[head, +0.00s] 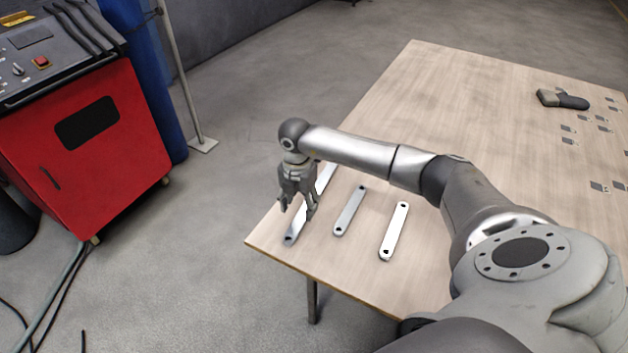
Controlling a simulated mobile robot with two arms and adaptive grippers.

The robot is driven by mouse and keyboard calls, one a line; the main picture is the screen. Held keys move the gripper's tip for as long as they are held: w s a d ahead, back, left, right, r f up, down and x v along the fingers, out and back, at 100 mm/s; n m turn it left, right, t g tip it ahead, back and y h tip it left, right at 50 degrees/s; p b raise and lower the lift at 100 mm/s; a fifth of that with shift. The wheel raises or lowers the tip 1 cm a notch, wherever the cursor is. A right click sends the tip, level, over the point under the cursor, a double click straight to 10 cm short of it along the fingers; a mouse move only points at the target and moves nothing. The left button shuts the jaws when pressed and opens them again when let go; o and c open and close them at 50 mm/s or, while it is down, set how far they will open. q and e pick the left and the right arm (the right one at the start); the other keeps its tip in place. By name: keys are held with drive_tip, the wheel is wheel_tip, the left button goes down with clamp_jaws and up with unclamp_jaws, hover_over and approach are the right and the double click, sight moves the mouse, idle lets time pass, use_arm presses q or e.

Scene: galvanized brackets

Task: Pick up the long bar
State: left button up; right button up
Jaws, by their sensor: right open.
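The long bar (294,232) lies flat near the left corner of the wooden table. It is a shiny metal strip, and its middle is hidden behind my right gripper. Its far end shows above the gripper, partly behind my arm. My right gripper (298,209) points down over the long bar with its fingers open, one on each side of it in the picture. I cannot tell whether the fingers touch the bar. My left gripper is not in view.
Two shorter metal bars lie to the right, a grey one (349,211) and a brighter one (394,231). Small brackets (599,187) and a dark hand tool (563,99) lie on the table (430,85) at the right. A red machine (85,145) stands on the floor at left.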

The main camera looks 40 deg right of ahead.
sight(300, 219)
drive_tip(key=shift+f+b, duration=2.2)
drive_tip(key=shift+f, duration=0.35)
drive_tip(key=shift+c, duration=0.3)
drive_tip(key=shift+w+r, duration=0.1)
clamp_jaws()
